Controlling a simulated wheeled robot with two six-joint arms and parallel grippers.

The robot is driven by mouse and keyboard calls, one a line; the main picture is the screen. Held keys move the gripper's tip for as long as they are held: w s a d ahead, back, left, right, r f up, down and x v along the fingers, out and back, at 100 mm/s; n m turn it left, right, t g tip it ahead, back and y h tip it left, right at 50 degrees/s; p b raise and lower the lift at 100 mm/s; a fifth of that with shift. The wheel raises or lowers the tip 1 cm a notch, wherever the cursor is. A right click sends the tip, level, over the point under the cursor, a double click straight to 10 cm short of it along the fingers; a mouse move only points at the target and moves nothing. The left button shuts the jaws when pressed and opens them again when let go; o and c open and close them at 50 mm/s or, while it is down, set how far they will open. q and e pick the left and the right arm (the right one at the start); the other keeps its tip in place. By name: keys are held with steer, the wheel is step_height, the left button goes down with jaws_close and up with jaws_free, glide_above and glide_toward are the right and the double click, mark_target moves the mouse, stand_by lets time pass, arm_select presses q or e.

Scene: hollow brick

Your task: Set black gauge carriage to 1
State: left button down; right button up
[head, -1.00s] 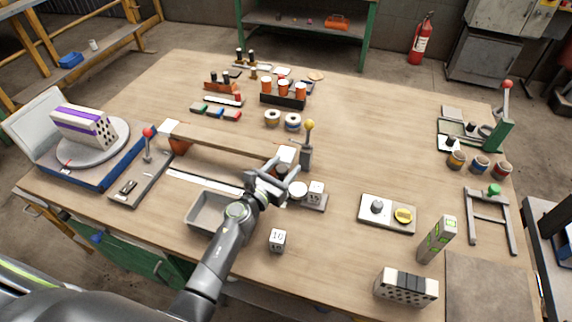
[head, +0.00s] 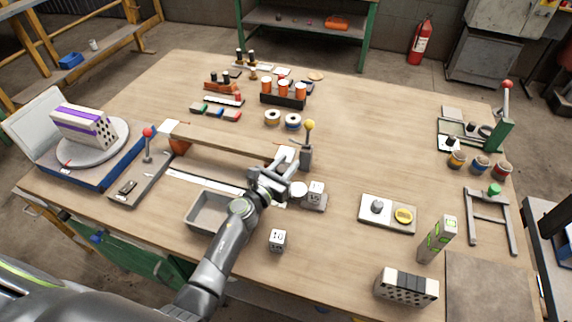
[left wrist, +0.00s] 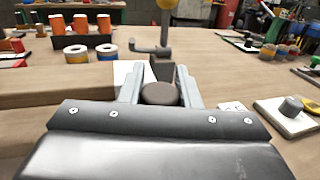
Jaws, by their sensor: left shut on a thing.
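My left gripper (head: 279,178) is over the right end of a long white scale strip (head: 200,182). In the left wrist view, its two pale fingers stand on either side of a dark round-topped piece (left wrist: 160,94), apparently the black gauge carriage, and are shut on it. In the head view the gripper hides this piece, and the arm covers part of the strip. Marks on the strip are too small to read. My right gripper is not in view.
A wooden board (head: 225,140) lies behind the strip. A yellow-knobbed lever (head: 307,145) stands close behind the gripper. A grey tray (head: 203,212) is left of my arm, and a white die (head: 277,240) is right of it.

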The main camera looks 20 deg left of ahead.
arm_select(q)
steer(key=shift+a, duration=0.1)
steer(key=a+b, duration=0.1)
steer(key=a, duration=0.2)
steer(key=a+b, duration=0.1)
steer(key=a, duration=0.3)
steer(key=a+b, duration=0.1)
steer(key=a, duration=0.3)
steer(key=shift+w+f, duration=0.2)
steer(key=shift+f, duration=0.1)
steer(key=a+b, duration=0.3)
steer(key=a, duration=0.2)
steer(key=a+b, duration=0.4)
steer(key=a, duration=0.2)
steer(key=shift+w+a+r, duration=0.15)
steer(key=shift+a, duration=0.05)
steer(key=shift+a+r+b, duration=0.15)
steer(key=shift+a+b, duration=0.25)
steer(key=shift+a, duration=0.3)
steer(key=c, duration=1.1)
jaws_free()
steer(key=shift+o, duration=0.2)
